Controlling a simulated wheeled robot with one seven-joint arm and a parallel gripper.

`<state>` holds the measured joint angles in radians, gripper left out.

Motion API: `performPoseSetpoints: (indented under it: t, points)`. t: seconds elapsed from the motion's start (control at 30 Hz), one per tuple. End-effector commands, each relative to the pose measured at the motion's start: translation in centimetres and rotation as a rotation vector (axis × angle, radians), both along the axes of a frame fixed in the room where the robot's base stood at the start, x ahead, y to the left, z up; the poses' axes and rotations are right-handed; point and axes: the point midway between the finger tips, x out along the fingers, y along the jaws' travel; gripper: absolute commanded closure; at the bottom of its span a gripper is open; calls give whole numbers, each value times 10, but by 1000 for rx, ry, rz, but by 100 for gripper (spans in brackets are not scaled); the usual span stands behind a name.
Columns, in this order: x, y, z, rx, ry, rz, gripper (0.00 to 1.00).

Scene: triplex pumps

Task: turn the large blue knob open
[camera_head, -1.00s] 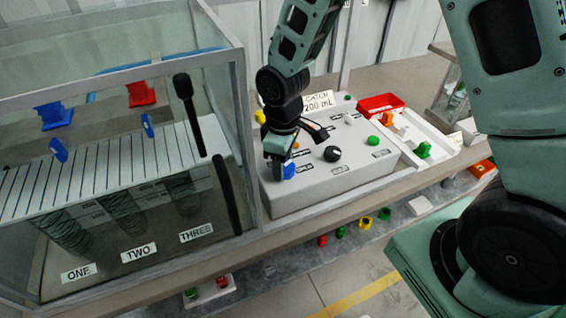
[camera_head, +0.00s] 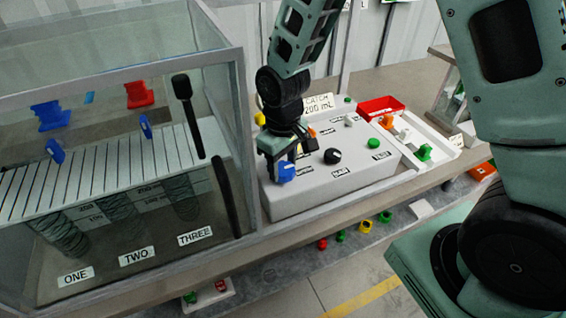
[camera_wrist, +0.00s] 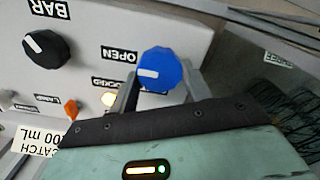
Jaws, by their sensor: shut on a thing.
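The large blue knob (camera_head: 286,172) sits on the front left part of the white control panel (camera_head: 330,192). In the wrist view the blue knob (camera_wrist: 161,68) is faceted, with a white pointer mark on its left part, facing left. My gripper (camera_head: 280,160) is shut on it, and in the wrist view its two fingers (camera_wrist: 160,88) lie on either side of the knob. An OPEN label (camera_wrist: 119,54) is just left of the knob. Another label (camera_wrist: 105,83) below it is partly hidden by a finger.
A black knob (camera_head: 332,156) and a green button (camera_head: 373,143) are on the same panel. The glass tank (camera_head: 241,120) stands close on the left. A red tray (camera_head: 381,104) and a white tray (camera_head: 436,141) are to the right.

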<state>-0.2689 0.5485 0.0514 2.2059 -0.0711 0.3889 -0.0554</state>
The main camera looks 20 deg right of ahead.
Motion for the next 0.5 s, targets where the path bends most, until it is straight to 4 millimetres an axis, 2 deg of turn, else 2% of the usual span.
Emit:
performPoseSetpoints:
  t: [0.17, 0.2, 0.27, 0.5]
  points:
    - [1, 0, 1, 1, -2, -4, 75]
    - [1, 0, 1, 1, -2, -4, 47]
    - [1, 0, 1, 1, -2, -4, 30]
    - [0, 0, 0, 0, -1, -2, 30]
